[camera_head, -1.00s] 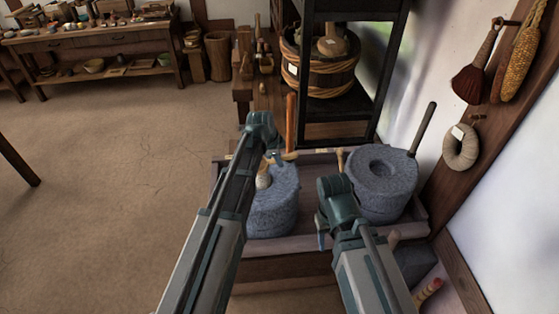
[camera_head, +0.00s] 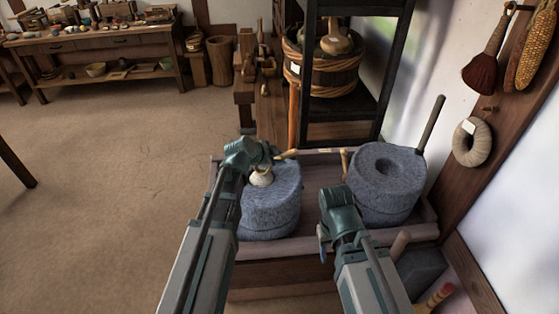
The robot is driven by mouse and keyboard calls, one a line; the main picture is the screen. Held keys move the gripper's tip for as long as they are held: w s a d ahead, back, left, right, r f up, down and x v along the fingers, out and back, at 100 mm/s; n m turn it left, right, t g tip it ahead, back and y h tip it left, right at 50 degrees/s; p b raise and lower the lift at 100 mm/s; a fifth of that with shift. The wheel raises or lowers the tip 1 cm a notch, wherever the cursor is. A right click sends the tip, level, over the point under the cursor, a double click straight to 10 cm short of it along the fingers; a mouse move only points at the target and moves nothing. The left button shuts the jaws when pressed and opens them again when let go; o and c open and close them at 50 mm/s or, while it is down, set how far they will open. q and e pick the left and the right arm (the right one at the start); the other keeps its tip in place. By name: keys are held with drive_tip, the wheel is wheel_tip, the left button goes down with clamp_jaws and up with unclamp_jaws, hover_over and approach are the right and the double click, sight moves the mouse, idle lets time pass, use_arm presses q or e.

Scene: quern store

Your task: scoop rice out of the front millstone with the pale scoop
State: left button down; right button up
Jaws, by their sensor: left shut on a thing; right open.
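Two grey stone millstones stand in a wooden tray (camera_head: 310,243): one at the left (camera_head: 270,212), nearer me, and one at the right (camera_head: 388,190) with a round hole in its top. My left gripper (camera_head: 266,160) is over the top of the left millstone, shut on the pale scoop (camera_head: 262,178). The scoop's cream-coloured part is at the stone's top; whether it touches, I cannot tell. The hole there and any rice are hidden or too small to make out. My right gripper (camera_head: 323,240) is open and empty, between the millstones on their near side.
A dark shelf rack (camera_head: 306,75) with a rope-bound wooden tub (camera_head: 335,75) stands behind the tray. A dark stick (camera_head: 432,122) rises beside the right millstone. A brush (camera_head: 481,75) and corn (camera_head: 527,55) hang on the right wall. The floor at left is open.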

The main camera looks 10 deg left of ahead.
sight(282, 174)
use_arm(q)
drive_tip(key=shift+f+b, duration=1.45)
drive_tip(key=shift+f, duration=0.25)
drive_tip(key=shift+r+g+p, duration=0.3)
drive_tip(key=shift+g+p, duration=0.1)
drive_tip(key=shift+p, duration=0.4)
drive_tip(key=shift+w+d+f+g+y+p, duration=0.2)
drive_tip(key=shift+w+f+g+y+p, duration=0.3)
drive_tip(key=shift+g+p, duration=0.15)
drive_tip(key=shift+w+d+f+g+y, duration=0.15)
drive_tip(key=shift+w+f+g+y, duration=0.2)
drive_tip(key=shift+f+g, duration=0.3)
drive_tip(key=shift+g+y+p, duration=0.35)
drive_tip(key=shift+g+p, duration=0.2)
drive_tip(key=shift+g, duration=0.15)
drive_tip(key=shift+w+d+f+g+y+p, duration=0.15)
drive_tip(key=shift+g+y+p, duration=0.4)
drive_tip(key=shift+g, duration=0.55)
drive_tip(key=shift+s+g+y, duration=0.25)
drive_tip(key=shift+g, duration=0.15)
drive_tip(key=shift+s+a+r+p, duration=0.15)
drive_tip(key=shift+a+r+p, duration=0.1)
drive_tip(key=shift+p, duration=0.2)
drive_tip(key=shift+g, duration=0.5)
wheel_tip(282, 174, up, 4)
drive_tip(key=p, duration=0.4)
drive_tip(key=shift+d+r, duration=0.1)
drive_tip(key=shift+r, duration=0.15)
